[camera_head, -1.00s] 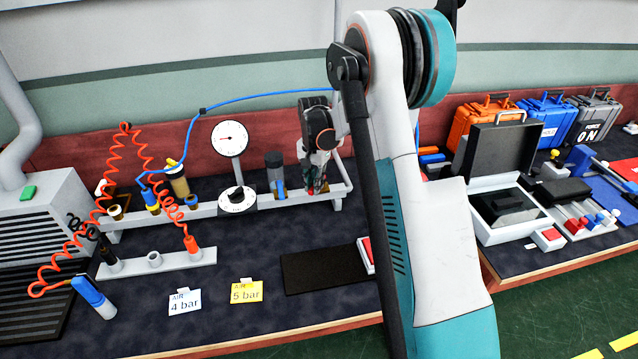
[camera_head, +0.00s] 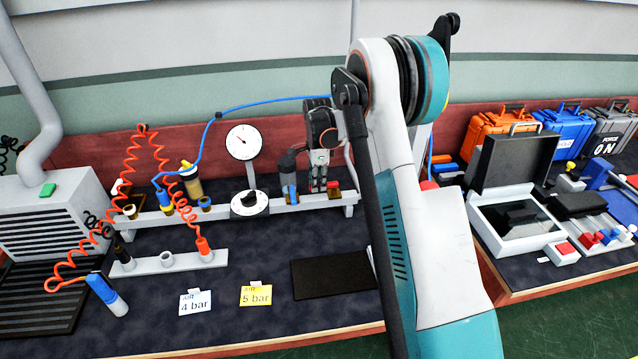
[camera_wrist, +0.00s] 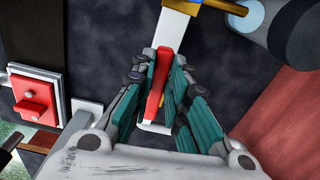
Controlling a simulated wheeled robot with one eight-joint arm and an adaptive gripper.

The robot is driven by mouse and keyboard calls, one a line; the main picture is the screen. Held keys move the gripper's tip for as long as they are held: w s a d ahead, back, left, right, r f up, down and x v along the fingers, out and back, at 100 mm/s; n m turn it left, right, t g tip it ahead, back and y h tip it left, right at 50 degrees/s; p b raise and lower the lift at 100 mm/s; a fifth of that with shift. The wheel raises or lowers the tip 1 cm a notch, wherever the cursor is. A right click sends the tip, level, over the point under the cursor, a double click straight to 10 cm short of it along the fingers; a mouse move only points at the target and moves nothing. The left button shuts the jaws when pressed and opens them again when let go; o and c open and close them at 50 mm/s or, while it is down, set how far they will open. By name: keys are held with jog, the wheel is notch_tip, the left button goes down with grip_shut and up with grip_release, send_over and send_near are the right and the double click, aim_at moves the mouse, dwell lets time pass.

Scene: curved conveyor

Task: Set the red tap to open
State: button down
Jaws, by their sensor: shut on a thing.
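The red tap shows in the wrist view as a narrow red handle (camera_wrist: 154,94) between my gripper's (camera_wrist: 163,75) two teal-padded fingers. My gripper is shut on it. The handle lies roughly lengthwise along the pale rail (camera_wrist: 180,25), which shows beyond and below the fingers. In the head view, my gripper (camera_head: 319,186) points down at the right part of the rail (camera_head: 275,203), with a bit of red (camera_head: 333,186) beside the fingers. The fingers hide most of the tap, so I cannot tell its exact setting.
A round gauge (camera_head: 242,142), a black-and-white dial (camera_head: 249,203) and a dark-topped cylinder (camera_head: 288,165) stand left of my gripper. A blue hose (camera_head: 275,101) arches above. The dark mat (camera_head: 333,277) is bare.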

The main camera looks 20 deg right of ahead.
jog(key=shift+w+m, duration=0.25)
jog(key=shift+m, duration=0.25)
jog(key=c, duration=1.6)
grip_release()
jog(key=shift+o, duration=0.2)
notch_tip(320, 180, up, 12)
